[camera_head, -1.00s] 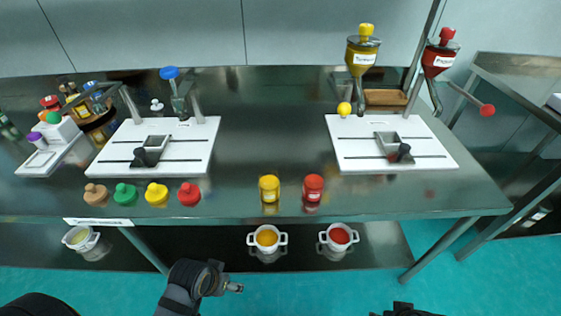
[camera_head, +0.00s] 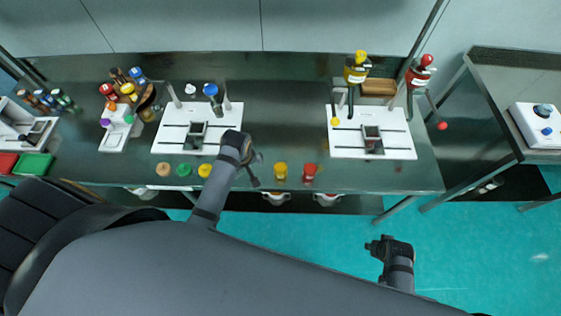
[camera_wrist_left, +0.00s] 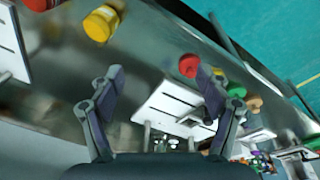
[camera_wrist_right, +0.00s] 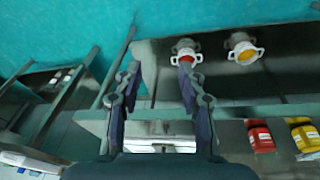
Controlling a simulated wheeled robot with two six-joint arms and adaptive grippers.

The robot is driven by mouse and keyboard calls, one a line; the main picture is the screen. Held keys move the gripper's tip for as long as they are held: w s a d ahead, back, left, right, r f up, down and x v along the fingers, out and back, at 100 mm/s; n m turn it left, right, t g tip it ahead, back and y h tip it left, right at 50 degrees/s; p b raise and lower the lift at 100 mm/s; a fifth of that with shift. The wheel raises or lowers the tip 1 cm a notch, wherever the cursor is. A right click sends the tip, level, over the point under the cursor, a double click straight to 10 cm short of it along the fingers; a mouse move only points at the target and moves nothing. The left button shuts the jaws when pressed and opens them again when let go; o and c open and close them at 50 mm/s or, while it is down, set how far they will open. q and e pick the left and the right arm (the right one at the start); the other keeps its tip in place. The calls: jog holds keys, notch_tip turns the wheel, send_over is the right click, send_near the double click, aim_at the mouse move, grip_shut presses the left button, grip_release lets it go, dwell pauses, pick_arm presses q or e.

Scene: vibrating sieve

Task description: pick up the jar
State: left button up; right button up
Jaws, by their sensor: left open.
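Two jars stand near the front edge of the table, a yellow jar (camera_head: 281,171) and a red jar (camera_head: 309,171). The yellow jar (camera_wrist_left: 101,23) is at the upper left of the left wrist view, with part of the red jar (camera_wrist_left: 40,4) beside it. My left gripper (camera_head: 256,170) is open and empty, above the table just left of the yellow jar and apart from it. My right gripper (camera_head: 376,245) is out over the floor in front of the table. It looks open and empty in its wrist view (camera_wrist_right: 160,75), where the red jar (camera_wrist_right: 261,136) and yellow jar (camera_wrist_right: 305,135) show at right.
Knobbed lids, tan (camera_head: 163,169), green (camera_head: 183,170) and yellow (camera_head: 205,170), line the front edge; a red one (camera_wrist_left: 189,66) shows in the left wrist view. White boards (camera_head: 168,146) and (camera_head: 402,153) lie behind. White pots (camera_wrist_right: 186,52) and (camera_wrist_right: 244,50) stand below the tabletop.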

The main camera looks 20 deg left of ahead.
pick_arm(q)
jog(key=w+d+f+n, duration=0.3)
jog(key=w+f+n, duration=0.1)
jog(key=w+n, duration=0.1)
jog(key=n+g, duration=0.2)
jog(key=n, duration=0.5)
send_over(281, 164)
jog(key=s, duration=0.2)
jog(key=f, duration=0.2)
jog(key=shift+h, duration=0.4)
jog(key=f+b, duration=0.5)
jog(key=shift+d+f, duration=0.2)
jog(key=shift+d, duration=0.1)
pick_arm(e)
jog(key=s+f, duration=1)
jog(key=f, duration=0.2)
jog(key=s+d+f+g, duration=0.1)
jog(key=s+f, duration=0.9)
jog(key=f, duration=0.2)
jog(key=shift+d+f, duration=0.25)
jog(key=shift+f, duration=0.15)
pick_arm(q)
notch_tip(281, 164, down, 5)
jog(key=b, duration=0.6)
jog(key=shift+s+f, duration=0.15)
pick_arm(e)
notch_tip(281, 164, down, 6)
jog(key=shift+r, duration=0.15)
